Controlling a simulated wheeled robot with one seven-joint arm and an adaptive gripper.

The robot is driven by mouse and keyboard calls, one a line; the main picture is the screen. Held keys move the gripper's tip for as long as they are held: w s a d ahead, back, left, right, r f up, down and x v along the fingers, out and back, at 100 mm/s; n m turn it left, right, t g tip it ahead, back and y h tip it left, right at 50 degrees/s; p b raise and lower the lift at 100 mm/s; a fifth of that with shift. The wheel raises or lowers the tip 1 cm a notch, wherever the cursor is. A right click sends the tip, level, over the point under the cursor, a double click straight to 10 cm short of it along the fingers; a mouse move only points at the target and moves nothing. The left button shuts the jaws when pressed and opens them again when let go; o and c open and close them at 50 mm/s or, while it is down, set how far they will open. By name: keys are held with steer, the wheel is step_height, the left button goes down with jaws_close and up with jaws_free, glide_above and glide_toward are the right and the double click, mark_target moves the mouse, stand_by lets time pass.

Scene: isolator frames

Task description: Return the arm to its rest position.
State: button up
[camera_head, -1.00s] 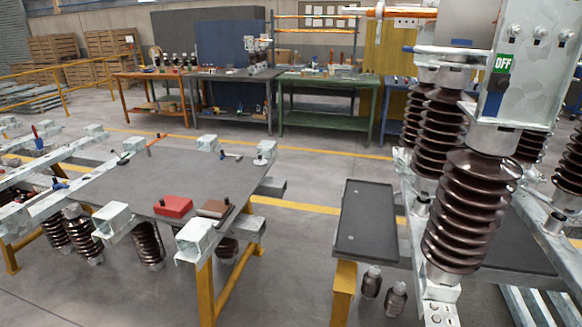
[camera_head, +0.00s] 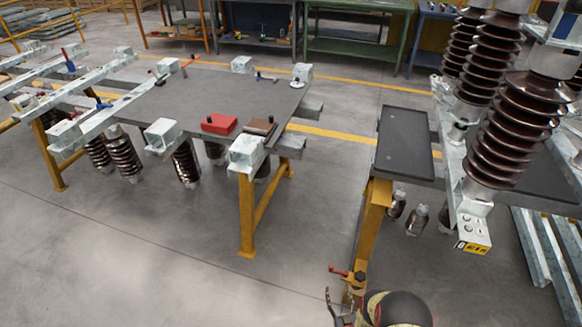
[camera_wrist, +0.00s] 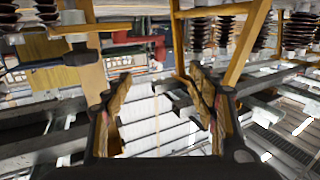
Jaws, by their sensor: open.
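My gripper (camera_wrist: 159,75) shows in the wrist view with its two worn, brownish fingers spread apart. Nothing is held between them; grey and white slatted structure shows beyond the gap. In the head view, part of my arm (camera_head: 397,310) shows at the bottom edge, right of centre, as a dark rounded link with yellowish marks. A thin dark finger-like part stands just left of it. Most of the arm is cut off by the frame, so its full pose is hidden.
A grey-topped table (camera_head: 205,105) with a red box (camera_head: 219,123) stands left. A dark tray (camera_head: 405,142) lies on the yellow-legged frame at right, near tall brown insulators (camera_head: 503,130). The yellow leg (camera_head: 372,225) rises close behind my arm. Open floor lies at lower left.

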steer(key=w+d+r+g+h+p, duration=0.1)
steer(key=w+d+r+g+p, duration=0.2)
steer(key=w+r, duration=2)
step_height(320, 180, up, 31)
steer(key=w+d+g+h, duration=0.1)
steer(key=w+g, duration=0.2)
steer(key=s+a+r+m+g+p, duration=0.1)
steer(key=s+a+r+g+p, duration=0.15)
steer(key=s+r, duration=2.1)
steer(key=s+a+r+g, duration=0.1)
steer(key=s+r, duration=0.1)
steer(key=s, duration=1.3)
steer(key=s+a+r+g+p, duration=0.1)
steer(key=s+a+r+g, duration=0.1)
steer(key=s, duration=1.3)
steer(key=shift+a+m, duration=0.25)
steer(key=shift+m, duration=0.05)
